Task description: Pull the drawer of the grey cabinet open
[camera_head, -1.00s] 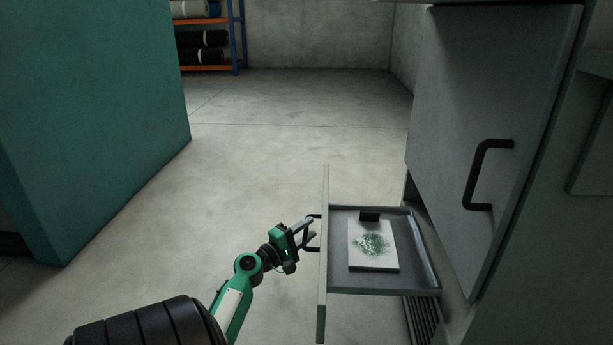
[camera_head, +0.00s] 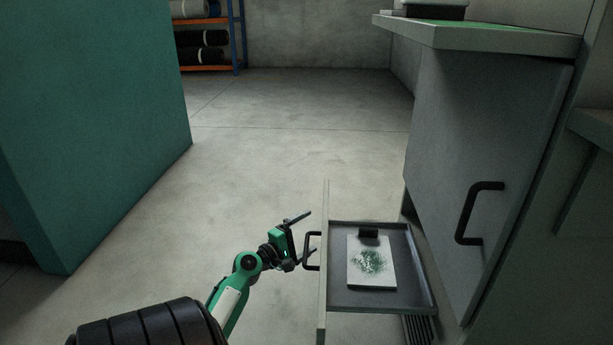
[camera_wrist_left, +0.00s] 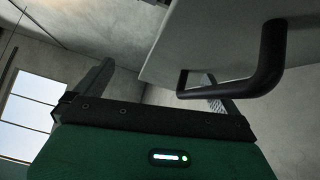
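The drawer (camera_head: 416,272) of the grey cabinet (camera_head: 470,130) stands pulled well out, at the lower middle of the head view. Its thin front panel (camera_head: 324,290) faces left and bears a black bar handle (camera_head: 309,251). My left gripper (camera_head: 307,232) is open just left of the front panel, its fingers spread and nothing held. In the left wrist view the open fingers (camera_wrist_left: 158,85) show with the dark handle (camera_wrist_left: 268,65) at the right, overlapping the right finger. I cannot tell whether that finger touches the handle. My right gripper is out of view.
A pale block with green specks (camera_head: 370,264) and a small dark piece (camera_head: 369,234) lie in the drawer. A closed cabinet door with a black handle (camera_head: 472,212) is at right. A teal wall (camera_head: 90,120) stands at left. The floor (camera_head: 240,170) between is clear.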

